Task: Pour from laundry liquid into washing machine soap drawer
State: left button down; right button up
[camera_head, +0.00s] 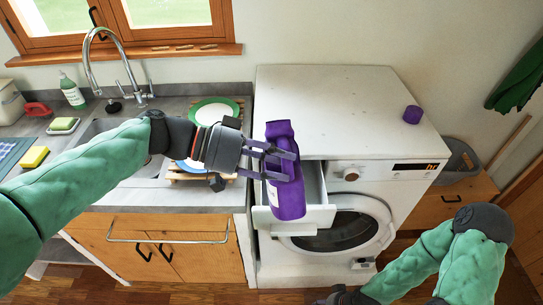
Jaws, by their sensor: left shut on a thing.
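My left gripper (267,163) is shut on the purple laundry liquid bottle (284,197), gripping it around its upper middle. The bottle is held over the pulled-out soap drawer (262,215) of the white washing machine (330,100). It looks close to upright, though its exact tilt is hard to tell. It hides much of the drawer's inside. A purple cap (412,114) sits on top of the machine at the right. My right arm is low at the bottom right; its gripper (345,297) is cut off by the frame's lower edge.
A sink with a tap (127,75), a dish rack with plates (214,110), sponges and a green soap bottle (72,91) are on the left counter. A grey basket (459,163) stands right of the machine. The machine's top is mostly clear.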

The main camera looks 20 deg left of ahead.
aim_at(275, 170)
pick_arm(q)
jog(key=shift+w+a+r+n+g+h+p, duration=0.15)
jog(key=shift+r+n+g+h+p, duration=0.5)
jog(key=shift+p, duration=2)
jog(key=shift+f+n, duration=0.55)
jog(key=shift+f, duration=0.1)
jog(key=shift+f+n+p, duration=0.3)
jog(key=shift+f+p, duration=0.15)
jog(key=shift+p, duration=0.15)
jog(key=shift+f+n+g+h+p, duration=0.25)
jog(key=shift+f+n+h+p, duration=0.35)
jog(key=shift+p, duration=0.5)
jog(key=shift+w+a+f+n+p, duration=0.1)
jog(key=shift+w+f+n+p, duration=0.2)
jog(key=shift+n+p, duration=0.55)
dwell(0.9)
jog(key=shift+w+a+f+h, duration=0.1)
jog(key=shift+w+f+h, duration=0.05)
jog(key=shift+w+h, duration=0.1)
dwell(1.0)
